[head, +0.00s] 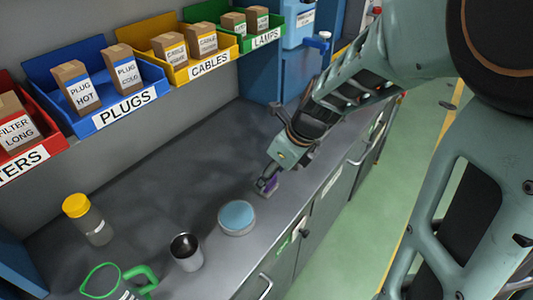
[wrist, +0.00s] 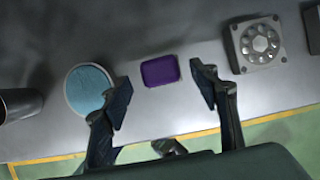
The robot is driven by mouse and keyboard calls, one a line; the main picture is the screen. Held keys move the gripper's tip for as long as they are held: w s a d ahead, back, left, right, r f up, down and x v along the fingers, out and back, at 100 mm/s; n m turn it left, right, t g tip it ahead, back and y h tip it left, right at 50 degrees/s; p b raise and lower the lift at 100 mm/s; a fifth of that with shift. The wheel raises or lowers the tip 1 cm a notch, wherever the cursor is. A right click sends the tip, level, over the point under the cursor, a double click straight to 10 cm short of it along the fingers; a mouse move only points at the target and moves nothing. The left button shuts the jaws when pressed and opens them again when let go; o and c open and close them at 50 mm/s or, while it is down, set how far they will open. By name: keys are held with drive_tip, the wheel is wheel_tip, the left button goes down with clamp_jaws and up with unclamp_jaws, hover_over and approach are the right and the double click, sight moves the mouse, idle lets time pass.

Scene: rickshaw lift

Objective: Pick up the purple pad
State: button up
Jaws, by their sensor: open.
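The purple pad (wrist: 160,70) is a small rounded rectangle lying flat on the grey counter in the wrist view. My gripper (wrist: 163,88) is open, with one finger on each side of the pad in the picture and clear space on both sides. In the head view my gripper (head: 268,182) is low over the counter near its front edge. Only a bit of the purple pad (head: 271,184) shows there, mostly hidden by the fingers. I cannot tell the exact height of the fingertips above the pad.
A round blue-topped disc (wrist: 88,88) lies close to the left finger. A grey device with a dial (wrist: 258,43) is right of the right finger. A dark cup (head: 186,251), a yellow-lidded jar (head: 89,220) and a green-handled jug (head: 118,283) stand further left. Labelled bins (head: 125,112) line the wall.

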drive_tip(key=b+x, duration=0.2)
drive_tip(key=x, duration=0.1)
drive_tip(key=shift+w+a+f, duration=0.1)
drive_tip(key=shift+w+f, duration=0.1)
drive_tip(key=shift+f, duration=0.05)
drive_tip(key=shift+r, duration=0.1)
drive_tip(key=shift+c, duration=0.6)
drive_tip(key=c, duration=1.1)
drive_tip(key=shift+o, duration=0.2)
wheel_tip(320, 180, up, 10)
drive_tip(key=shift+p, duration=0.75)
